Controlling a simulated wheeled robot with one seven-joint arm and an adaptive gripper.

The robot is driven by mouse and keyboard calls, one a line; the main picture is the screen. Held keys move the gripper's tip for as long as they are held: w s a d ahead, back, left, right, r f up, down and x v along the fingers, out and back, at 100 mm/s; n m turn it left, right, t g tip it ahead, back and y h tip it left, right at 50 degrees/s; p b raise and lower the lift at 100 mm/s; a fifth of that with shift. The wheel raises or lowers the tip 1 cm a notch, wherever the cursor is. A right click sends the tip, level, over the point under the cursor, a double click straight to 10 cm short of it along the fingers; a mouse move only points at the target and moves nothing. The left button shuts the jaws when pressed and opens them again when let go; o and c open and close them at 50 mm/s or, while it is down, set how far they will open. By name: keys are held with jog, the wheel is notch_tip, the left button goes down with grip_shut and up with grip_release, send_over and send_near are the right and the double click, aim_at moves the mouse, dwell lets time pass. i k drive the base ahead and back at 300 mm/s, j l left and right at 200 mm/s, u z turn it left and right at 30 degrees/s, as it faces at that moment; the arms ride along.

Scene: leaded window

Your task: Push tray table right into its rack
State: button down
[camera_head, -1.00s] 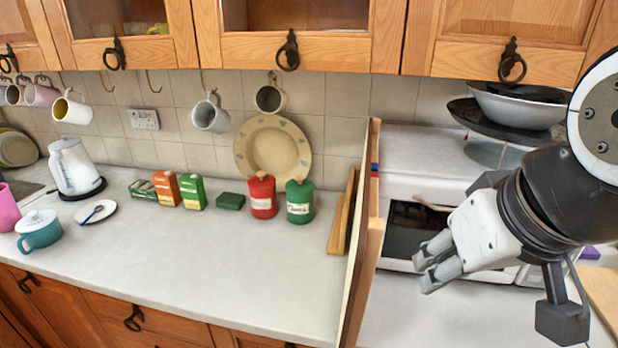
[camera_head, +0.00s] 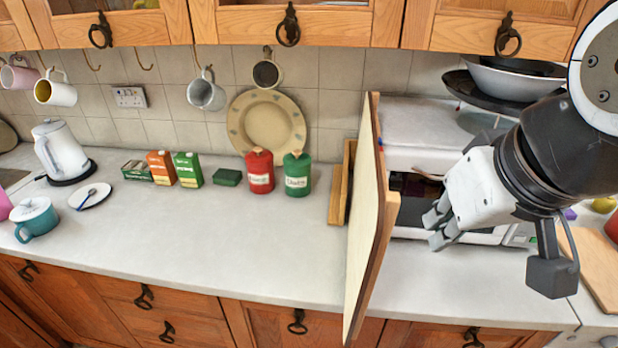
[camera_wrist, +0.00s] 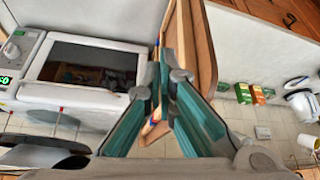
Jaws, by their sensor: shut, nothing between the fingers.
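An upright board with a cream face and wooden edges, which looks like the tray table (camera_head: 368,235), stands on the counter left of the microwave. A narrow wooden frame behind it by the wall may be the rack (camera_head: 342,185); the board partly hides it. My gripper (camera_head: 434,228) is shut and empty, to the right of the board, in front of the microwave. In the wrist view, my gripper's fingertips (camera_wrist: 164,82) overlap the board's wooden side (camera_wrist: 204,50). I cannot tell whether they touch it.
The microwave (camera_head: 425,125) is close behind my gripper, with pans (camera_head: 515,90) on top. A green canister (camera_head: 297,174) and a red canister (camera_head: 260,172) stand left of the board. The front left counter is clear. A chopping board (camera_head: 597,265) lies at right.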

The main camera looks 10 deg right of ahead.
aim_at(364, 205)
jog(key=k+j+z, duration=0.15)
jog(key=j, duration=0.15)
jog(key=j+z, duration=0.1)
jog(key=j, duration=0.25)
jog(key=k+j+z, duration=0.1)
jog(key=k, duration=0.25)
jog(key=k+j+z, duration=0.15)
jog(key=k, duration=0.2)
